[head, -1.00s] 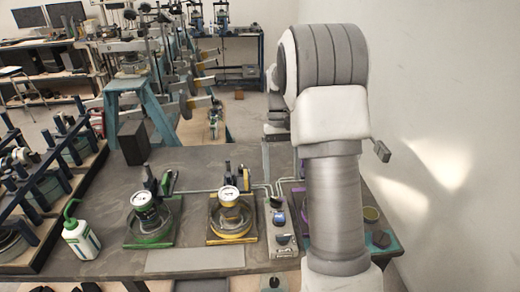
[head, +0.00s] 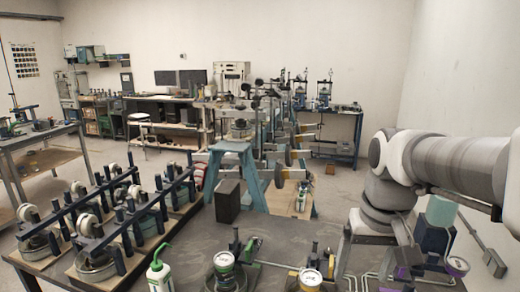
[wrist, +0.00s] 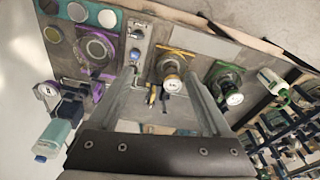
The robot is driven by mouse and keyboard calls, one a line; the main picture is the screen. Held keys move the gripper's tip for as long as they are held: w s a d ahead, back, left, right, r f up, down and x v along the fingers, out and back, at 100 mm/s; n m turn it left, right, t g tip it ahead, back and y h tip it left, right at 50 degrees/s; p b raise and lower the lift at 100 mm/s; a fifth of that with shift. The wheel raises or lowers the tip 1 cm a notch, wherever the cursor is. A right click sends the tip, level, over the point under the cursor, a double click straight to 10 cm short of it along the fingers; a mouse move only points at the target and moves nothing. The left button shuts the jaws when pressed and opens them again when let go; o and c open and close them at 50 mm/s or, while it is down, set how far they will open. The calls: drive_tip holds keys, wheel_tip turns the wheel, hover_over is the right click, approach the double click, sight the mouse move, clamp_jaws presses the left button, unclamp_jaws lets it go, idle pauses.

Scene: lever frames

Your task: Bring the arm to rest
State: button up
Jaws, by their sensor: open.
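My arm (head: 450,165) enters from the right edge in the head view, nearly level, then bends downward at a pale joint (head: 392,160) above the bench. My gripper (wrist: 160,82) shows in the wrist view with its two fingers wide apart and nothing held between them. It is above the bench (head: 335,225). Below and beyond the fingers are a yellow-framed dial device (wrist: 172,70), a green-framed dial device (wrist: 225,85) and a grey control box (wrist: 136,45). In the head view the fingertips cannot be made out clearly.
A green-capped bottle (head: 160,272) stands at the bench front, beside racks of dial devices (head: 100,230) on the left. A teal-and-dark unit (head: 438,225) stands under my arm at right, near the wall (head: 460,80). A blue trestle (head: 232,160) stands behind the bench.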

drive_tip(key=s+a+n+t, duration=0.1)
drive_tip(key=s+a+t, duration=0.2)
drive_tip(key=s, duration=0.5)
drive_tip(key=shift+s+a+f+t, duration=0.15)
drive_tip(key=shift+s+a+t, duration=0.15)
drive_tip(key=shift+t, duration=0.2)
